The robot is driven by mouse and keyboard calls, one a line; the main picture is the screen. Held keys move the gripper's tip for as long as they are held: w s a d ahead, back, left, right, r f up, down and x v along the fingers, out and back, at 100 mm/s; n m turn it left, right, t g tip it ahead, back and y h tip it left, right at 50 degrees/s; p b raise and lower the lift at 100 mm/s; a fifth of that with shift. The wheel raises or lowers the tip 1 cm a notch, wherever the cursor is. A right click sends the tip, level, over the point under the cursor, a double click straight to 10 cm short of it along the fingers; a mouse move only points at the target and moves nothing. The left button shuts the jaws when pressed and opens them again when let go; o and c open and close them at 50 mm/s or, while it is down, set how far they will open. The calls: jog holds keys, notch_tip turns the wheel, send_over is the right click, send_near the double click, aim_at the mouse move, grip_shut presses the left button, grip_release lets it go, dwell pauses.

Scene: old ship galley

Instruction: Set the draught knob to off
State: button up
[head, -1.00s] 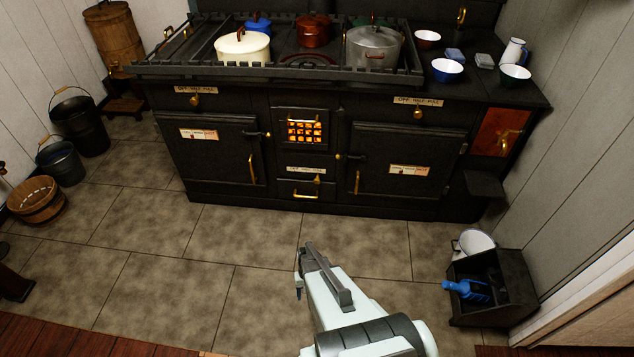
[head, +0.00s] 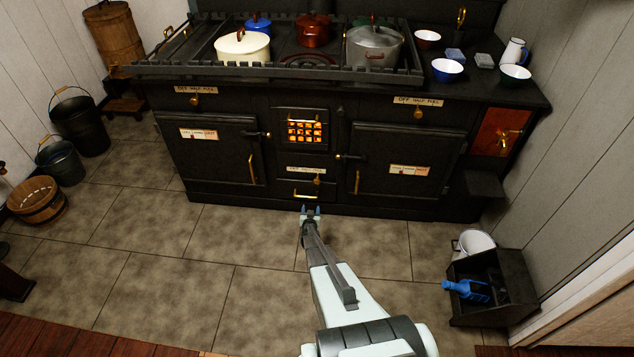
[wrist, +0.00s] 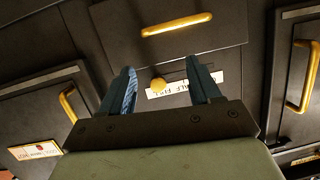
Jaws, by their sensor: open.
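The draught knob (head: 318,181) is a small brass knob on the front of the black range, below the glowing fire grate (head: 305,131). A label reading off, half, full (head: 306,169) is just above it. In the wrist view, which is turned over, the knob (wrist: 159,86) appears between my fingers, with the label (wrist: 168,91) partly hidden. I cannot tell its setting. My gripper (head: 310,209) is open and empty, just in front of and below the knob in the head view; its fingers (wrist: 160,78) also show in the wrist view, apart from the knob.
A brass drawer handle (head: 305,196) lies just below the knob. Oven doors with brass handles (head: 251,168) (head: 357,182) flank it. Two similar labelled knobs (head: 196,101) (head: 418,114) sit higher. A black box with a blue scoop (head: 468,290) stands at right.

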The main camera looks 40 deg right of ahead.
aim_at(317, 182)
notch_tip(317, 182, up, 6)
jog(key=d+t+h, duration=0.1)
jog(key=d+h, duration=0.1)
jog(key=h, duration=0.1)
jog(key=x, duration=1.3)
jog(key=shift+d, duration=0.1)
jog(key=shift+c, duration=0.3)
grip_shut()
